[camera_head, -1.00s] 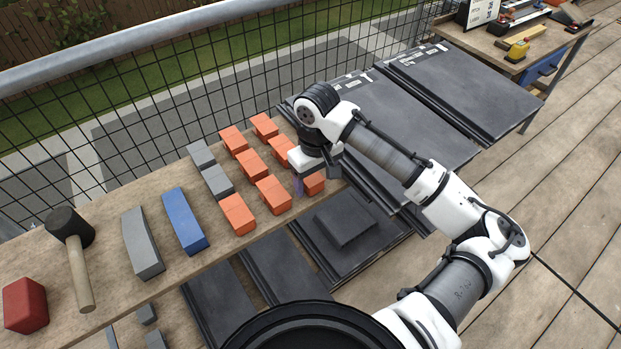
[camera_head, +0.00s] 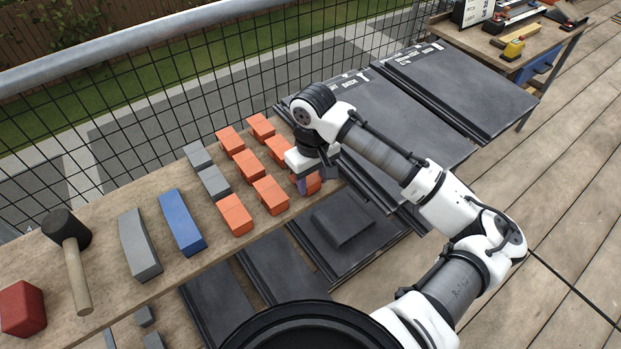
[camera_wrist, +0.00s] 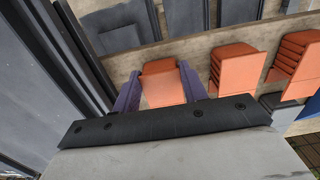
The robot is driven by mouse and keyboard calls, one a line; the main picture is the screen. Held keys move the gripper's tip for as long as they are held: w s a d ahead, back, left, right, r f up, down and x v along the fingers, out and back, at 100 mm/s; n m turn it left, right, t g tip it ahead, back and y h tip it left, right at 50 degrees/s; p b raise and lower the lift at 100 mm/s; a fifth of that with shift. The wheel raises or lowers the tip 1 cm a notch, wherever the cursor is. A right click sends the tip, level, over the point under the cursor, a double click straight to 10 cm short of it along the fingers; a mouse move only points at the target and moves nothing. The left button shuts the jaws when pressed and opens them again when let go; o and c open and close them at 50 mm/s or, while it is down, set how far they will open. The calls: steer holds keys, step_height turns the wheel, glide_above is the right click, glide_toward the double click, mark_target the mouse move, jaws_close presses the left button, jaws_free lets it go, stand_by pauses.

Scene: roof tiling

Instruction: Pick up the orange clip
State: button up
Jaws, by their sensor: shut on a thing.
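My gripper (camera_head: 307,184) is over the right end of the wooden shelf, at the front right clip of the group. In the wrist view my gripper's purple fingers (camera_wrist: 161,88) stand on either side of an orange clip (camera_wrist: 162,84) and are shut on it. In the head view this orange clip (camera_head: 314,183) is partly hidden by the fingers. I cannot tell whether it is clear of the shelf. Several other orange clips (camera_head: 236,214) sit in rows to the left; two show beside my gripper in the wrist view (camera_wrist: 236,70).
The wooden shelf (camera_head: 105,228) also bears grey blocks (camera_head: 140,245), a blue block (camera_head: 183,222), a mallet (camera_head: 72,255) and a red block (camera_head: 22,308). Dark tiles (camera_head: 455,90) lie to the right. A mesh railing (camera_head: 200,100) runs behind. Neighbouring clips stand close on the left.

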mark_target(313, 181)
step_height(313, 181, up, 20)
stand_by(0.4)
steer(key=o, duration=0.6)
steer(key=shift+c, duration=0.2)
steer(key=c, duration=0.8)
